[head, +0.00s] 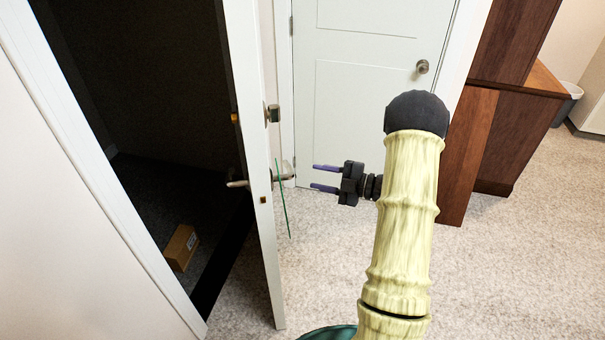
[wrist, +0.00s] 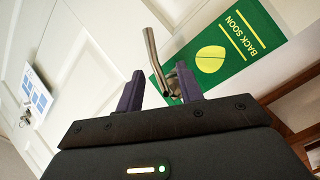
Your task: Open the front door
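The white front door (head: 255,130) stands ajar, seen nearly edge-on in the head view, with a dark opening to its left. A metal lever handle (head: 283,177) sticks out from its right face; the same handle (wrist: 152,50) shows in the wrist view. A second lever (head: 238,184) shows on the left face. My gripper (head: 313,177) is open, its two purple fingers pointing left toward the handle with a gap between. In the wrist view the handle lies beyond and partly between the fingertips (wrist: 160,72); I cannot tell whether they touch.
A green "BACK SOON" sign (wrist: 228,45) hangs on the door face by the handle. A cardboard box (head: 181,247) lies on the dark floor beyond the doorway. A closed white door (head: 365,100) and brown cabinet (head: 515,130) stand behind. Carpet at right is clear.

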